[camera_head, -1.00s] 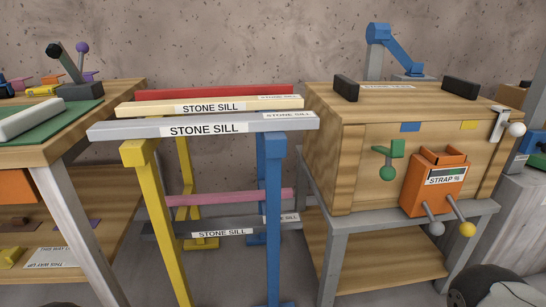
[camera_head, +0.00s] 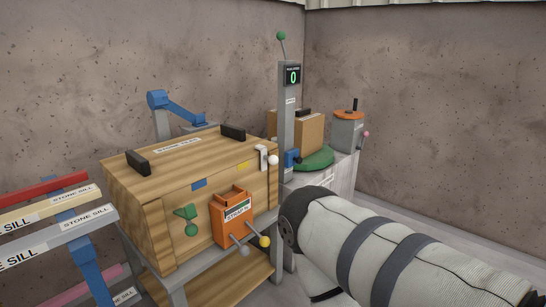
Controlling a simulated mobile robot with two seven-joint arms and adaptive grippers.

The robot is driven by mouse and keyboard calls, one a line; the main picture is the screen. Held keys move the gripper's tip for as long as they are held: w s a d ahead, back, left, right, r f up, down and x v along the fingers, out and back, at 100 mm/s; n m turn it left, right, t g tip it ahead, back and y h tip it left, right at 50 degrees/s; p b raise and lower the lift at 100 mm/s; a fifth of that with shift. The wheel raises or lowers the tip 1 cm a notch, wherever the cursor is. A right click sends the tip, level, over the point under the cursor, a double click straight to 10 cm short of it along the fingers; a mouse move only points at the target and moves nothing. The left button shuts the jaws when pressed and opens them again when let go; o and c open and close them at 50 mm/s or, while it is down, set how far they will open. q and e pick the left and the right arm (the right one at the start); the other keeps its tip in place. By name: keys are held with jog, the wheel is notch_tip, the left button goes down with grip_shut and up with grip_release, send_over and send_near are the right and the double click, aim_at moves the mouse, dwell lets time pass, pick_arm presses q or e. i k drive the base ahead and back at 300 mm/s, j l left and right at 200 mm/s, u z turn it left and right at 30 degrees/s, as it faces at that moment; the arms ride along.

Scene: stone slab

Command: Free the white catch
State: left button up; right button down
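The white catch (camera_head: 262,157) is a small white fitting with a round white knob (camera_head: 273,160). It sits at the upper right edge of the front of a wooden crate (camera_head: 165,228). The crate stands on a grey stand. Neither of my grippers shows in the head view. A large pale arm link of mine with dark bands fills the lower right, and no fingers are visible on it.
An orange strap box (camera_head: 233,218) with grey and yellow knobs and a green handle (camera_head: 190,220) are on the crate front. Stone sills (camera_head: 75,222) lie on a rack at left. A grey post (camera_head: 286,120) and a green disc (camera_head: 315,158) stand behind right.

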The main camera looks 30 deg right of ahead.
aim_at(273, 159)
jog(key=z, duration=1)
